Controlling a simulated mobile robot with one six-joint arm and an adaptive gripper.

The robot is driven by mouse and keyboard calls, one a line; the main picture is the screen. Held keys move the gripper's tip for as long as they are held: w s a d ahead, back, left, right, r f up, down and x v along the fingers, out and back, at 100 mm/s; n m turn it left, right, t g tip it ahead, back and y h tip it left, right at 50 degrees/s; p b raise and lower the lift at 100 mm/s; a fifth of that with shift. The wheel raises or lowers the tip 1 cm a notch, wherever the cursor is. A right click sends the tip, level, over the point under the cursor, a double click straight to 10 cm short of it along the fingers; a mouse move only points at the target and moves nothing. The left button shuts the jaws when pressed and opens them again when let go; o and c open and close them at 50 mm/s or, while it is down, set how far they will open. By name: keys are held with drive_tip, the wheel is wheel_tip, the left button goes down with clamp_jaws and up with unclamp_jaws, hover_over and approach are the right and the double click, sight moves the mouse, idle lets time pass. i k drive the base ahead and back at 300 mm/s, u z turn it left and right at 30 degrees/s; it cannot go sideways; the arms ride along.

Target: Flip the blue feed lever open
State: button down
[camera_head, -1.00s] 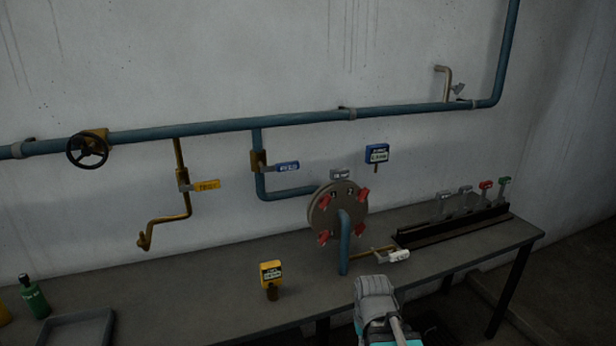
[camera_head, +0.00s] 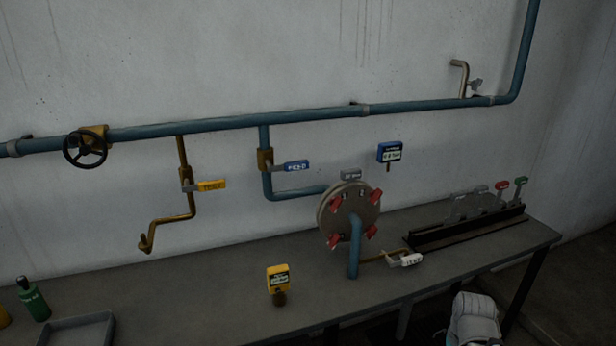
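The blue feed lever (camera_head: 292,166) sits on a brass valve body (camera_head: 265,159) on the short pipe that drops from the long blue wall pipe. The lever points out to the right, roughly level and crosswise to its vertical pipe. White lettering shows on it but is too small to read surely. A grey and white part of my arm (camera_head: 473,320) shows at the bottom right, in front of the bench and well away from the lever. My gripper's fingers cannot be made out there.
A yellow lever (camera_head: 211,185) hangs left of the blue one. A round flange with red clamps (camera_head: 349,213) stands below right. A blue gauge (camera_head: 389,152) is on the wall. A yellow gauge (camera_head: 278,279), green bottle (camera_head: 34,299) and grey tray (camera_head: 77,331) are on the bench (camera_head: 180,290).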

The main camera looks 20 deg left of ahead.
sight(300, 164)
drive_tip(key=k, duration=0.95)
drive_tip(key=u, duration=1.2)
drive_tip(key=i, duration=1)
